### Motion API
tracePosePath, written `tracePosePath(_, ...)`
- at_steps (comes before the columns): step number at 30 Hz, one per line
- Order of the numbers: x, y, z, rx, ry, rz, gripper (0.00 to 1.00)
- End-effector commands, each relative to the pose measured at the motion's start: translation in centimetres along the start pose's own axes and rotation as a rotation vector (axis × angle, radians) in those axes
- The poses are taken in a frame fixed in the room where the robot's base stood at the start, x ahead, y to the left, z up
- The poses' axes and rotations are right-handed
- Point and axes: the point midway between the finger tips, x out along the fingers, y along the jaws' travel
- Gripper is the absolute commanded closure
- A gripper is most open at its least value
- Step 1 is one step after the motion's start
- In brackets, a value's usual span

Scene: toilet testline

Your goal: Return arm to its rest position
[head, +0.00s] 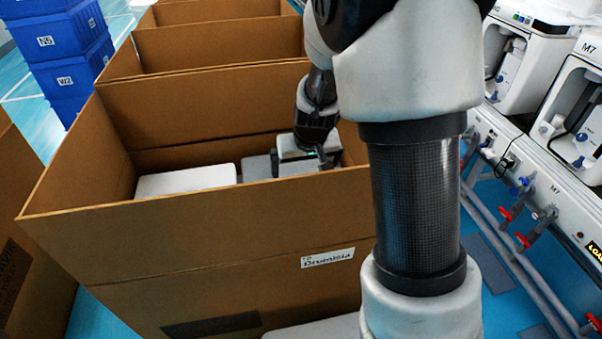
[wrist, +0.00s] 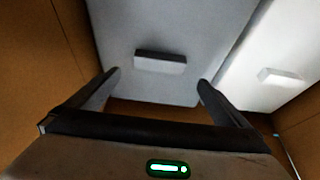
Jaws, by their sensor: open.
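My gripper (head: 318,155) is down inside an open cardboard box (head: 215,215), near its right side. In the wrist view my gripper (wrist: 158,80) is open, its two fingers spread apart with nothing between them. A grey flat-topped item (wrist: 165,25) with a small raised block (wrist: 160,62) lies below the fingers; the block is just beyond the fingertips. A white item (head: 187,180) lies to the left in the box in the head view, and a white item (wrist: 285,65) shows at the right in the wrist view. My arm hides the box's right end.
More open cardboard boxes (head: 220,45) stand in a row behind. Blue crates (head: 65,45) are stacked at the back left. A bench with white machines (head: 580,110) and red-handled valves (head: 515,225) stands to the right. The box walls surround my gripper closely.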

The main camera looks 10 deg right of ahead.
Motion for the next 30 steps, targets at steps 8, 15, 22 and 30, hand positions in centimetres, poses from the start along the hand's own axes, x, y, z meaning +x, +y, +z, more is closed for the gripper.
tracePosePath(8,-5.9,0.0,-0.1,0.001,0.002,-0.001,0.0)
tracePosePath(15,-7.3,0.0,0.0,0.001,0.0,0.0,0.0)
tracePosePath(22,-9.8,0.0,-1.0,0.001,0.001,0.0,0.0)
tracePosePath(30,-18.9,0.0,-4.8,0.001,0.001,0.0,0.0)
